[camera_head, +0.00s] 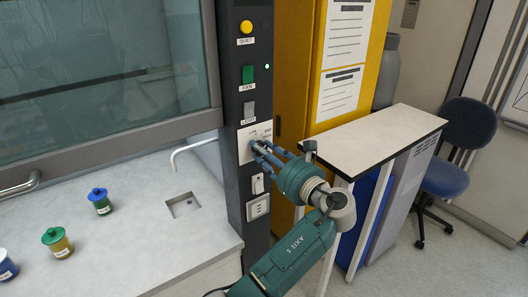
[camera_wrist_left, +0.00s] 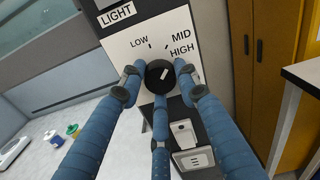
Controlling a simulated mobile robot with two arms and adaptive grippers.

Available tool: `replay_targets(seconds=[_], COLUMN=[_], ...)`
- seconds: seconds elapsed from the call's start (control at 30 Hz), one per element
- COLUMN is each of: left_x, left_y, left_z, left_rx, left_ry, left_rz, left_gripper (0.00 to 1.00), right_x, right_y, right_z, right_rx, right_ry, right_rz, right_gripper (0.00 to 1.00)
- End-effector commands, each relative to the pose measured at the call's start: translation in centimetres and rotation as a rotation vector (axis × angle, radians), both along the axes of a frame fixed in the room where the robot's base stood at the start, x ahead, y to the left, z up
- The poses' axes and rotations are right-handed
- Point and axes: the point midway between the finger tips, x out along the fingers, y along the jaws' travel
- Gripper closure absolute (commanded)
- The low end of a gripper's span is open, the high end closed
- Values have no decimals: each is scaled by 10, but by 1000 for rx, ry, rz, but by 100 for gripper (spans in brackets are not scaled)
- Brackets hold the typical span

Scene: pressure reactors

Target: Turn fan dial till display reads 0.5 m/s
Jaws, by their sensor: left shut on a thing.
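The fan dial (camera_wrist_left: 159,77) is a round black knob on a white plate marked LOW, MID and HIGH. Its white pointer mark tilts up and to the right, roughly toward the MID side. My left gripper (camera_head: 262,152) has blue fingers shut around the dial; in the wrist view its fingertips (camera_wrist_left: 160,80) touch the dial from both sides and below. In the head view the fingers mostly hide the dial. I see no speed display with a reading in either view. My right gripper is not in view.
The dark control post (camera_head: 232,100) also carries a yellow QUIET button (camera_head: 246,27), a green FAN switch (camera_head: 248,74) and a LIGHT switch (camera_head: 249,109). Sockets (camera_head: 257,207) sit below. The hood's sash (camera_head: 100,70) is at left, a yellow cabinet (camera_head: 292,60) and side table (camera_head: 375,140) at right.

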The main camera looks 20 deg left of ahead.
Motion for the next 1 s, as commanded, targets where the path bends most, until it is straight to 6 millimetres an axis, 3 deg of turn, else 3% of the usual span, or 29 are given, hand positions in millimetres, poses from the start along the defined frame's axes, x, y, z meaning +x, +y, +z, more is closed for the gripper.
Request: replay_targets(seconds=[0.07, 0.1, 0.2, 0.67, 1.0], left_x=[1, 1, 1, 1, 2], left_y=[1, 1, 1, 0, 2], left_z=[9, 9, 9, 4, 5], left_rx=[8, 8, 8, 12, 114], left_ry=[-17, -17, -15, 3, 137], left_rz=[-2, -2, -1, -1, -1], left_gripper=[94, 64, 49, 49, 49], right_x=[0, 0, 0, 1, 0], right_y=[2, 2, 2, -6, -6], right_z=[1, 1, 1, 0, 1], right_rx=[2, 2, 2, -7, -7], right_ry=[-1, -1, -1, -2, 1], right_rz=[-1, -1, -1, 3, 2], right_gripper=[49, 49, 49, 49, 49])
